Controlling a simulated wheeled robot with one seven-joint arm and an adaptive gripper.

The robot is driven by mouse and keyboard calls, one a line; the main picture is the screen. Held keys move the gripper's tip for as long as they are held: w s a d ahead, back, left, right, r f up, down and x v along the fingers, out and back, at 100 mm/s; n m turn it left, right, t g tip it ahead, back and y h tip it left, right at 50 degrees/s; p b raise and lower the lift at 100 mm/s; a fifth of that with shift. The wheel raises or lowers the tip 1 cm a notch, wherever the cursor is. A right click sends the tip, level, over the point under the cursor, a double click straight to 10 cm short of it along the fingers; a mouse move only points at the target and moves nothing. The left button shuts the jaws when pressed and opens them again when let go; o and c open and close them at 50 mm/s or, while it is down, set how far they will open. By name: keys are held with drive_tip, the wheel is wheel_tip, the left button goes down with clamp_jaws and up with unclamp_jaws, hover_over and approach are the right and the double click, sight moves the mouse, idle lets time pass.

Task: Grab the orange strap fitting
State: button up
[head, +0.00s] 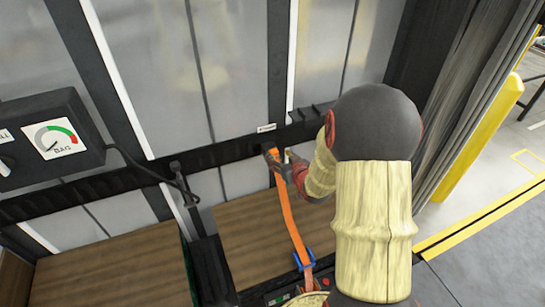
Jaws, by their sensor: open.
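The orange strap (289,218) hangs from the black rail on the wall and runs down across a wooden surface to a blue piece (303,260) low in the picture. Its orange fitting (273,155) is at the upper end, at the rail. My gripper (282,163) is open at the upper end of the strap, right by the fitting. My arm comes in from the right and hides part of the gripper. I cannot tell whether the fingers touch the fitting.
The black rail (215,142) crosses the grey panelled wall. A black gauge box (50,138) with a cable is at left. Brown wooden surfaces (105,275) lie below. A yellow post (478,140) and open floor are at right.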

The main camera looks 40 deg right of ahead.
sight(274, 151)
drive_tip(key=b+x, duration=0.1)
drive_tip(key=x, duration=0.4)
drive_tip(key=shift+w, duration=0.35)
drive_tip(key=shift+c, duration=1.3)
clamp_jaws()
